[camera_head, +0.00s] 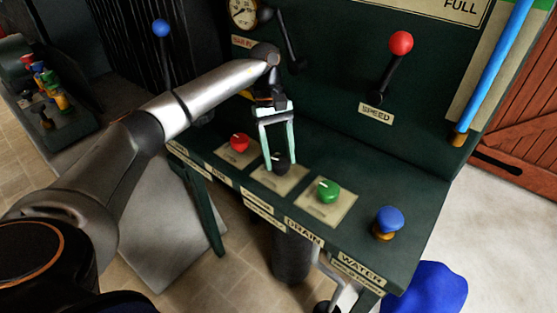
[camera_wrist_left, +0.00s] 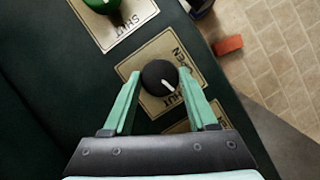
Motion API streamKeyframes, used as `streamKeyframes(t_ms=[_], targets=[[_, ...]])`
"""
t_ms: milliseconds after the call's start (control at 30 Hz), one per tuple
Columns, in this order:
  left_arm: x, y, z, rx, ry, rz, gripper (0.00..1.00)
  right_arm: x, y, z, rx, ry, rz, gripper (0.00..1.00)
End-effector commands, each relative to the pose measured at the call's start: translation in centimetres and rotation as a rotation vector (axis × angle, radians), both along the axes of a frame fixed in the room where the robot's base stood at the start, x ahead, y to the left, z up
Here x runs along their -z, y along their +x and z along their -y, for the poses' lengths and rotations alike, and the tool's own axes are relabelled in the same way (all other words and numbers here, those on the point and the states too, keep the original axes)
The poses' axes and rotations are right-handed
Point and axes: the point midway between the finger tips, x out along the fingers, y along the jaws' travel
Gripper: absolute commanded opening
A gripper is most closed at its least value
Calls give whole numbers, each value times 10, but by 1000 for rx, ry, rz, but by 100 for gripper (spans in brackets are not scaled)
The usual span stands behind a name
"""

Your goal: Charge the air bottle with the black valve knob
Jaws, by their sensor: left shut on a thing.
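The black valve knob (camera_head: 281,159) sits on a pale plate on the green bench, between the red and green knobs. My left gripper (camera_head: 280,167) reaches down with its pale green fingers on either side of the knob and is shut on it. In the left wrist view the black knob (camera_wrist_left: 157,76) lies between the fingertips. Its white pointer line points to the lower right, toward the plate's SHUT lettering. A dark upright cylinder (camera_head: 290,255) shows under the bench; I cannot tell whether it is the air bottle. My right gripper is not in view.
The red knob (camera_head: 240,142), green knob (camera_head: 328,190) and blue knob (camera_head: 389,221) stand close by on the bench. A red-topped SPEED lever (camera_head: 400,44) and a gauge (camera_head: 243,12) are on the panel behind. A blue-topped lever (camera_head: 161,29) stands at left.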

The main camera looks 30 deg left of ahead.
Motion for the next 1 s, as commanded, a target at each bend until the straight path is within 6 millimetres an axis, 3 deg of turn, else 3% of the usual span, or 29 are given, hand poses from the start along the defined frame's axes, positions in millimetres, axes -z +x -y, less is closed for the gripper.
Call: streamKeyframes(t_ms=[400, 1000], targets=[[0, 2, 1, 235, 1, 2, 3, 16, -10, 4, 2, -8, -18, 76], [0, 1, 1, 286, 1, 2, 3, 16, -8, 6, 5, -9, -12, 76]])
